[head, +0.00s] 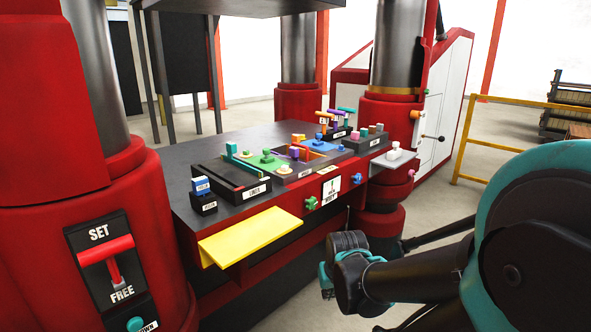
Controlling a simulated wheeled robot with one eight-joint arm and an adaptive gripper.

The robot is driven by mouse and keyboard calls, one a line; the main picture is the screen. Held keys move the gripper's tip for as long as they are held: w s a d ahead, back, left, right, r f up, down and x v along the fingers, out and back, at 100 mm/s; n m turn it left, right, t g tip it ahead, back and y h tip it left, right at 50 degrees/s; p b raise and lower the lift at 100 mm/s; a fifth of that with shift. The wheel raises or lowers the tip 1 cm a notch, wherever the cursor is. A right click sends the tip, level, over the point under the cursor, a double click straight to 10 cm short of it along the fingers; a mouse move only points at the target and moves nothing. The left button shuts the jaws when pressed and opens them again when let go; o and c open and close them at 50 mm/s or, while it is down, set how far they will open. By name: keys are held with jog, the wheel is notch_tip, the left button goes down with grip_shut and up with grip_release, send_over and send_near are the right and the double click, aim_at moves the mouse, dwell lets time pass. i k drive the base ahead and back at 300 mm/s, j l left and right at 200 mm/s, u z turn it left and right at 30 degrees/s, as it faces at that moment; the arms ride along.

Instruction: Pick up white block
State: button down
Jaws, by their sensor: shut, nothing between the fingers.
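A small white block (394,149) sits on a pale ledge (396,160) at the right front corner of the press table. My arm comes in from the right. My gripper (327,280), at the arm's dark and teal end, is shut and empty. It is in front of the table, lower in the picture and left of the white block, well apart from it. Its fingertips are hard to make out.
The dark table (185,150) holds trays of coloured pieces. A yellow flap (250,236) juts from its front. Red press columns (390,110) flank it. A yellow railing (465,140) stands at right.

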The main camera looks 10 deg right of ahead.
aim_at(396, 153)
jog(key=i+z, duration=0.1)
jog(key=z, duration=0.3)
jog(key=i+z, duration=0.1)
jog(key=z, duration=0.3)
jog(key=j+z, duration=0.15)
jog(key=z, duration=0.25)
jog(key=i, duration=0.05)
